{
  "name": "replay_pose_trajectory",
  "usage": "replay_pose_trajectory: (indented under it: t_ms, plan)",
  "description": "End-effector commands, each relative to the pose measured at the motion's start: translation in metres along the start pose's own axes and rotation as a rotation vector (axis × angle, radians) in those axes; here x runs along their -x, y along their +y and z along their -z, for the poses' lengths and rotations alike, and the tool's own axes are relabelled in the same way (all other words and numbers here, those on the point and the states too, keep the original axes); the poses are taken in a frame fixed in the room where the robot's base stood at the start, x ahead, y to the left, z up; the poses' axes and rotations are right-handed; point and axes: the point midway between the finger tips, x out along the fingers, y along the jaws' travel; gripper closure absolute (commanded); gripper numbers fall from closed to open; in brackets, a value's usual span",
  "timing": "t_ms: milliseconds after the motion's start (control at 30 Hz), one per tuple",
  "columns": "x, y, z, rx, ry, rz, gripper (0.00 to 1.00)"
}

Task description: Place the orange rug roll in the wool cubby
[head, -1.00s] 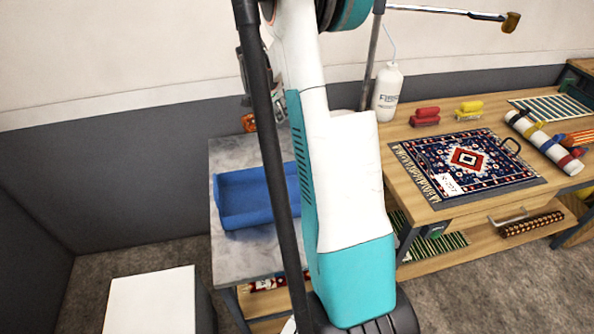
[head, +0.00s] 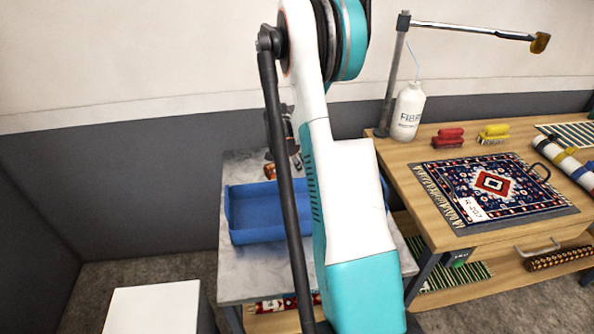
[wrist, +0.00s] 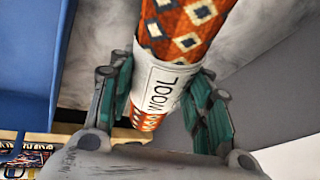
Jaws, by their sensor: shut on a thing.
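In the wrist view my gripper (wrist: 168,105) is shut on the orange rug roll (wrist: 185,35). The roll has an orange pattern with white and dark diamonds and a white band reading WOOL. My green finger pads sit on both sides of the band. In the head view only a small orange piece of the roll (head: 270,171) shows behind my arm, above the grey table top. My gripper is mostly hidden by my arm there. No cubby marked wool can be made out in either view.
A blue tray (head: 255,235) stands on the grey table (head: 240,285), partly behind my arm. A wooden bench (head: 410,165) at right bears a patterned rug (head: 480,190), a white bottle (head: 408,110) and brushes (head: 448,138). A white box (head: 150,310) stands at lower left.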

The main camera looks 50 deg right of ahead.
Motion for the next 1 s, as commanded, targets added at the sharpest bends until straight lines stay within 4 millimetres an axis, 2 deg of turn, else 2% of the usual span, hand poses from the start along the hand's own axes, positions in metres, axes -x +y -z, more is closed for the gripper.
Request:
replay_pose_trajectory:
  t_ms: [300,700,733,800,1000]
  plan:
    - [-0.036,0.009,-0.015,0.0,0.0,0.0,0.86]
    - [-0.041,0.01,-0.017,0.0,0.0,0.0,0.86]
    - [-0.04,0.01,-0.017,0.0,0.0,0.0,0.48]
    - [-0.039,0.01,-0.016,0.0,0.0,0.0,0.35]
    - [-0.039,0.01,-0.016,0.0,0.0,0.0,0.35]
